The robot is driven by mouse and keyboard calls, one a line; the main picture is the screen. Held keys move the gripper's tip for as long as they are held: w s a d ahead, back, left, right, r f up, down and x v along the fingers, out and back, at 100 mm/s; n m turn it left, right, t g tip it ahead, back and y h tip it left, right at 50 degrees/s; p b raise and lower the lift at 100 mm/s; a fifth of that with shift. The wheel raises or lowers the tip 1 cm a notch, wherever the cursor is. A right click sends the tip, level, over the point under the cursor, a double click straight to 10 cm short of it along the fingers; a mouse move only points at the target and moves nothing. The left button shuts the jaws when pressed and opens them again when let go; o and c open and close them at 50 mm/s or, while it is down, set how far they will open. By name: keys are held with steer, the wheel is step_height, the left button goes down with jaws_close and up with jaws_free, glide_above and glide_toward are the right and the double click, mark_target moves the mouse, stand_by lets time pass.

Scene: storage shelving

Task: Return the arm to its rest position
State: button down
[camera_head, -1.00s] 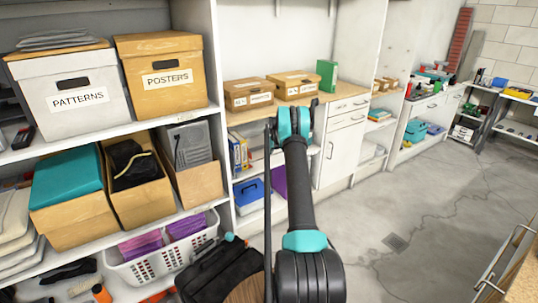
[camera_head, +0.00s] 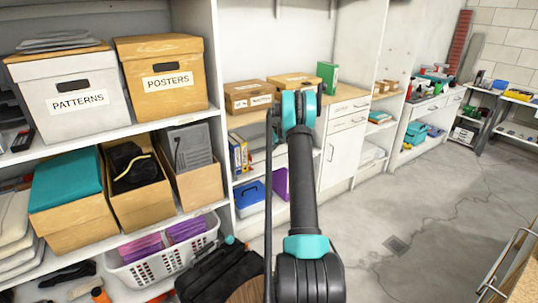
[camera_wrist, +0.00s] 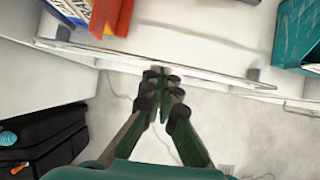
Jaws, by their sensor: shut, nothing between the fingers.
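My gripper (camera_wrist: 160,86) shows in the wrist view with its two fingers brought together and nothing between them. Past the fingertips is a pale shelf edge (camera_wrist: 215,74); I cannot tell the gap to it. In the head view my arm (camera_head: 302,185) rises from the bottom middle to a teal joint (camera_head: 301,108) in front of the cabinets. The gripper is not visible there, hidden beyond the arm.
At left, shelving holds the PATTERNS box (camera_head: 75,92), the POSTERS box (camera_head: 162,75) and a white basket (camera_head: 165,262). A black bag (camera_wrist: 45,140) lies at lower left in the wrist view. The floor (camera_head: 420,205) at right is clear.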

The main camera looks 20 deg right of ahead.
steer(key=s+a+r+n, duration=0.8)
steer(key=s+r, duration=0.4)
steer(key=s, duration=0.2)
steer(key=s+a+r+n+g, duration=0.1)
steer(key=s+a+r+n, duration=0.1)
steer(key=s+a+n, duration=0.45)
steer(key=s+a+r+n, duration=0.2)
steer(key=s+n, duration=0.1)
steer(key=s, duration=0.6)
steer(key=s+a+f+n, duration=0.2)
steer(key=s+n, duration=0.3)
steer(key=s, duration=0.5)
steer(key=s+a+f+n+h, duration=0.1)
steer(key=s+n, duration=0.4)
steer(key=s, duration=0.6)
steer(key=s+a+f+n, duration=0.3)
steer(key=s+f+n, duration=0.1)
steer(key=s, duration=0.6)
steer(key=shift+s+n+g+h, duration=0.3)
steer(key=shift+s+n+g, duration=0.1)
steer(key=shift+n, duration=0.35)
steer(key=shift+a, duration=0.1)
